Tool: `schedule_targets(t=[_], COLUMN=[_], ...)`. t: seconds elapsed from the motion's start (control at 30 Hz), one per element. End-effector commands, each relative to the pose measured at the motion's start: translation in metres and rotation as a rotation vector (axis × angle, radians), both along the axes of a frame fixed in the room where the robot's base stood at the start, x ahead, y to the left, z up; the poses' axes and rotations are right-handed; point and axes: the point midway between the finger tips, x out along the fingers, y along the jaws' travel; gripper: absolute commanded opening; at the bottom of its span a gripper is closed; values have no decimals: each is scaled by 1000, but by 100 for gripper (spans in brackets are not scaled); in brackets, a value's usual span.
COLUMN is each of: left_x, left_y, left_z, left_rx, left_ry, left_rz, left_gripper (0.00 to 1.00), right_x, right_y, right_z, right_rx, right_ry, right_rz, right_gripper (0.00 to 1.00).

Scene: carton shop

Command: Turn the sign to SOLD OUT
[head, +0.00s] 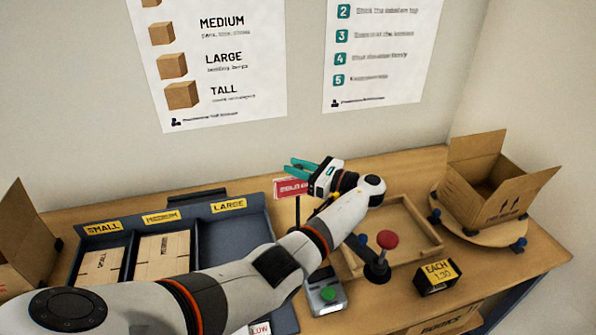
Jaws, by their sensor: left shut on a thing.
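The sign (291,188) is a small red plate with white lettering that reads as SOLD OUT, its right end partly covered. My left arm reaches across from the lower left. My left gripper (304,167), with teal fingers, is at the top right of the sign and shut on it; the exact contact is hard to make out. My right gripper is not in view.
A sorting tray (282,299) with flat cartons lies under my left arm. A green-button device (328,295), a red knob (387,239), a wooden frame (432,237) and a price block (436,278) stand nearby. An open carton (482,198) sits on a turntable at right.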

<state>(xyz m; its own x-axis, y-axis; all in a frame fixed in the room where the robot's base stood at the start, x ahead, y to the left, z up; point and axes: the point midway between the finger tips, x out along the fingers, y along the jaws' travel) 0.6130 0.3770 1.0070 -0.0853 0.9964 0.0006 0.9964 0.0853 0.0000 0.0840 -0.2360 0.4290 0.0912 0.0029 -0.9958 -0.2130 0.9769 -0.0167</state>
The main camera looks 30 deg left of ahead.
Motion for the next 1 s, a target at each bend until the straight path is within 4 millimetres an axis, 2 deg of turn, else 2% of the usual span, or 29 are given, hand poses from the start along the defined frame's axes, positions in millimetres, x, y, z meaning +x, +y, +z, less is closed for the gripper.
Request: schedule_targets(t=[0.43, 0.47, 0.53, 0.57, 0.87, 1.0], left_x=[0, 0, 0, 0, 0, 2], left_y=[1, 1, 1, 1, -1, -16], left_z=[1, 1, 1, 1, 0, -2], left_rx=[0, 0, 0, 0, -1, -2], left_ry=[-1, -1, -1, -1, 0, 0], left_rz=[9, 9, 9, 9, 8, 8], left_gripper=[2, 30, 41, 44, 44, 44], right_x=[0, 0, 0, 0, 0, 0], right_y=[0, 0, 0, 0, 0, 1], right_z=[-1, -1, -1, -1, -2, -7], right_rx=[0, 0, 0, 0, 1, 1], right_ry=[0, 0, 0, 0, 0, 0], right_rz=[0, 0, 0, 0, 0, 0], right_gripper=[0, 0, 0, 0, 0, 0])
